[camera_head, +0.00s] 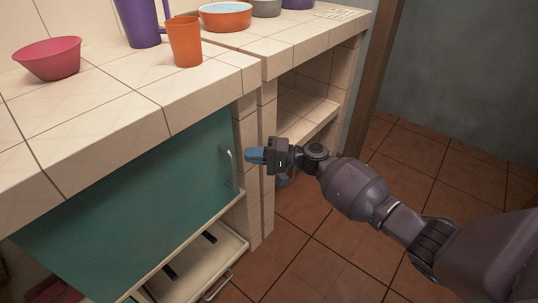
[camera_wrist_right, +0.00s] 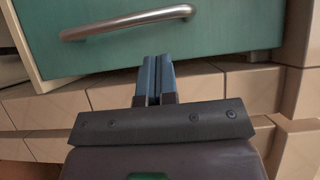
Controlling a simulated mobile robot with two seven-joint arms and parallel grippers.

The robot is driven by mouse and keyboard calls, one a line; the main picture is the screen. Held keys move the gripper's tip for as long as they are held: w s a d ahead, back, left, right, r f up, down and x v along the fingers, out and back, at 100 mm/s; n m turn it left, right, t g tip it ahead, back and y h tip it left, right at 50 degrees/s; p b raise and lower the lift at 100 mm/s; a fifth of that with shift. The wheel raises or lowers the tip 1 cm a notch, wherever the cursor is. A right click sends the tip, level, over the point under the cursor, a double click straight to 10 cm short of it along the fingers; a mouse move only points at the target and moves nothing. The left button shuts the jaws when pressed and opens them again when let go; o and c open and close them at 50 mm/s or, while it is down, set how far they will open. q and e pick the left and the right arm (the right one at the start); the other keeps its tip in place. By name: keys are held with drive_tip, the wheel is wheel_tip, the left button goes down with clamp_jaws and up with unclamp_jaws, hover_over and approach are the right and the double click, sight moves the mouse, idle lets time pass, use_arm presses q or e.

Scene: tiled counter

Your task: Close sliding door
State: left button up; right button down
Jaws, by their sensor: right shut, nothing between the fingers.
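The green sliding door (camera_head: 140,210) hangs under the tiled counter in the head view, with a metal handle (camera_head: 229,168) near its right end. In the right wrist view the door (camera_wrist_right: 235,28) and its handle (camera_wrist_right: 127,22) lie just past my fingertips. My right gripper (camera_head: 250,155) has its blue fingers together and empty, pointing left, a little right of the handle. The fingers show in the right wrist view (camera_wrist_right: 154,65) below the handle and do not hold it. My left gripper is in neither view.
The tiled counter (camera_head: 120,95) carries a pink bowl (camera_head: 48,60), an orange cup (camera_head: 184,42), a purple jug (camera_head: 142,20) and an orange bowl (camera_head: 225,17). A pale drawer (camera_head: 205,262) sits below the door. Open shelves (camera_head: 308,112) stand right of a tiled pillar. Tiled floor is clear at right.

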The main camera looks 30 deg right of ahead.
drive_tip(key=shift+s+a, duration=0.15)
drive_tip(key=shift+a, duration=0.6)
drive_tip(key=shift+s+a, duration=0.15)
drive_tip(key=shift+a, duration=0.55)
